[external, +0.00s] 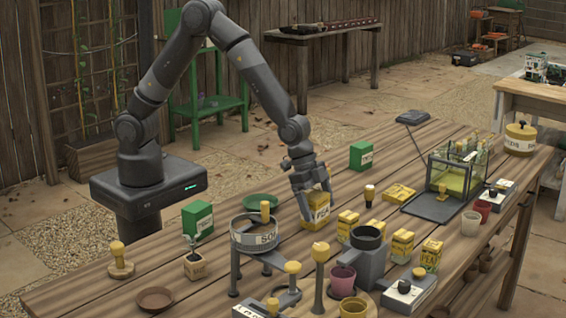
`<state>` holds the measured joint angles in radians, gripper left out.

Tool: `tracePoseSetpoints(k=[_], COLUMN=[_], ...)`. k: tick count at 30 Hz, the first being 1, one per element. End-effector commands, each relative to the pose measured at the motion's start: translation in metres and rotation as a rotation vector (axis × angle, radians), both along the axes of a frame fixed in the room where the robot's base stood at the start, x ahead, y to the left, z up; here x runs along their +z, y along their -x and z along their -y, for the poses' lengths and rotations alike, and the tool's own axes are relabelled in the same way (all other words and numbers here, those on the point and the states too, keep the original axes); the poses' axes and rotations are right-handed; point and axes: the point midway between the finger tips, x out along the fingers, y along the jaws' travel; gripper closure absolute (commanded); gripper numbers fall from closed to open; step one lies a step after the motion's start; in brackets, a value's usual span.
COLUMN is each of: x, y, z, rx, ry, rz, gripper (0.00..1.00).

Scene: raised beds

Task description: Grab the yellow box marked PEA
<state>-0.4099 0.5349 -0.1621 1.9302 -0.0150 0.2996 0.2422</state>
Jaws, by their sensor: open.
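A yellow box (317,214) with a pale label that seems to read PEA stands upright on the wooden table, left of centre. My gripper (313,196) points down over it with open jaws. Its fingers reach down beside the upper part of the box and partly hide it; whether they touch it I cannot tell. Another yellow box (430,258) with lettering like PEA stands at the right front. More yellow boxes stand nearby, one (346,226) just right of my gripper and one (402,246) farther right; their lettering is too small to read.
A sieve on a stand (254,240) is close left of my gripper. A dark grey pot holder (366,262), a yellow-topped post (320,272) and a pink pot (343,281) stand in front. A green box (361,155) is behind. A yellow packet (398,193) lies flat to the right.

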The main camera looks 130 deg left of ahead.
Motion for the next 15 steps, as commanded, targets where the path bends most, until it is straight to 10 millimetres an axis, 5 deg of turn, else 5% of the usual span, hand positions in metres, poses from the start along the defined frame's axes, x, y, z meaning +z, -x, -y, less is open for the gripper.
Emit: tracePoseSetpoints(k=[5, 15], x=[0.0003, 0.0004], y=[-0.0001, 0.0], z=[-0.0001, -0.0001], rx=[0.0, 0.0], ry=[0.0, 0.0], rz=[0.001, 0.001], gripper=[0.11, 0.38])
